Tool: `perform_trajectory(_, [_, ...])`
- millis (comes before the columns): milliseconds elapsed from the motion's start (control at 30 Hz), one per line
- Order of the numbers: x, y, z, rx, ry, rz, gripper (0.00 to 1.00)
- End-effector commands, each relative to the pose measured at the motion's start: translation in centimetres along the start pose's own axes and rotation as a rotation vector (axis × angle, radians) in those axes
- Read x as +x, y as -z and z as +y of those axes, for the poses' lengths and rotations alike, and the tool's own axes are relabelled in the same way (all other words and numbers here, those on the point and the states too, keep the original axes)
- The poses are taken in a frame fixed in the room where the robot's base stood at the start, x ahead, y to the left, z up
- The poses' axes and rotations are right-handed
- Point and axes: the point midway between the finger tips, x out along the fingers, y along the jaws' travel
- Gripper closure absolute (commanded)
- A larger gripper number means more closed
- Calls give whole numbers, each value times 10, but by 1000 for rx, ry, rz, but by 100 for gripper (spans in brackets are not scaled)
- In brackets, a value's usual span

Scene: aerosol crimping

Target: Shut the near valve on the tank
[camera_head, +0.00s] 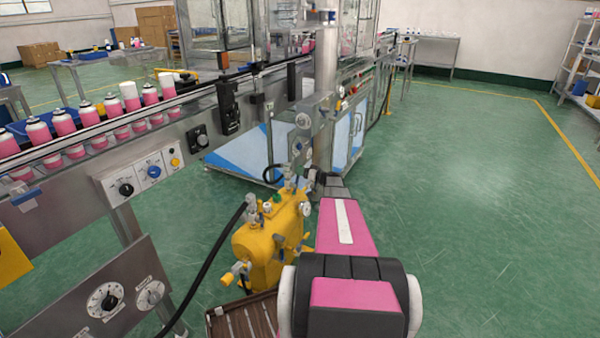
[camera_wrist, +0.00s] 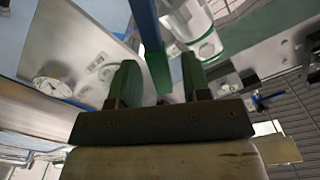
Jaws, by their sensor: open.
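The yellow tank (camera_head: 262,246) stands at the lower middle of the head view, with fittings and gauges on top. A valve fitting (camera_head: 252,208) rises from its near top, and another fitting (camera_head: 289,178) stands farther back. A small tap (camera_head: 237,272) sticks out low on its near end. My gripper (camera_wrist: 158,66) is open in the wrist view, its two green fingers apart. A blue bar with a green end (camera_wrist: 158,72) shows between the fingers; I cannot tell whether it touches them or which part it is. In the head view my arm partly hides the tank's right side.
A conveyor (camera_head: 110,140) with pink and white cans (camera_head: 64,123) runs along the left. A control panel (camera_head: 110,297) stands at lower left. A black hose (camera_head: 212,262) hangs beside the tank. A steel post (camera_head: 325,95) rises behind it. Green floor on the right is clear.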

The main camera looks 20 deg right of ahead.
Motion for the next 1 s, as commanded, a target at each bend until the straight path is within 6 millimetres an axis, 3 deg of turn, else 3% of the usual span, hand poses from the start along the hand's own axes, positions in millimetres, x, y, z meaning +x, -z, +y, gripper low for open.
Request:
perform_trajectory(400, [8,0,0,0,0,1,56])
perform_trajectory(467, [8,0,0,0,0,1,73])
perform_trajectory(533, [8,0,0,0,0,1,95])
perform_trajectory(567, [8,0,0,0,0,0,100])
perform_trajectory(1000, [8,0,6,64,0,0,100])
